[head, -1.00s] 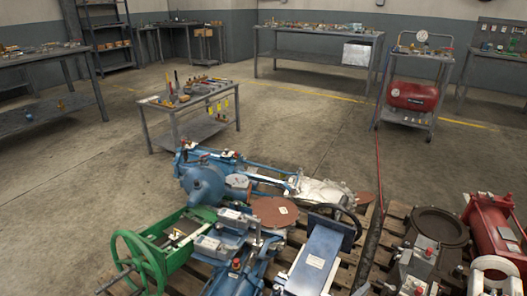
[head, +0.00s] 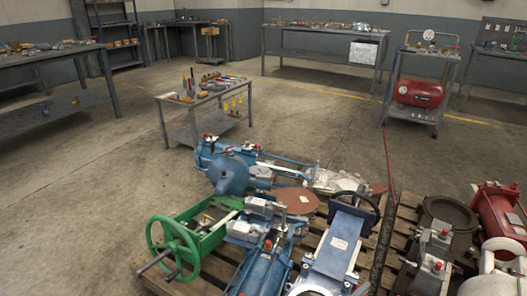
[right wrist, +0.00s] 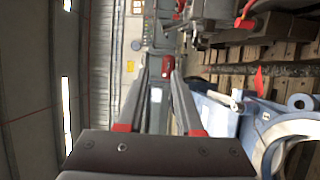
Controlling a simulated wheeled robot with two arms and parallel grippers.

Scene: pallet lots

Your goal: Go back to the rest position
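My right gripper (right wrist: 157,66) shows in the right wrist view. Its two dark fingers with red parts stand apart, with nothing visible between them. Beside it, at the right of that view, is a pale blue ringed part (right wrist: 290,130), not held. I cannot make out either gripper in the head view; my left gripper is not in view. In the head view, a green valve with a handwheel (head: 172,250), a blue valve (head: 229,174) and a blue flat-bodied valve (head: 338,246) lie at the bottom middle.
A pallet (head: 408,198) at the right carries red (head: 500,215) and dark brown (head: 447,222) valve bodies. A small tool table (head: 205,98) stands behind the valves. A red compressor tank (head: 418,92) sits on a cart. Open concrete floor (head: 80,185) lies to the left.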

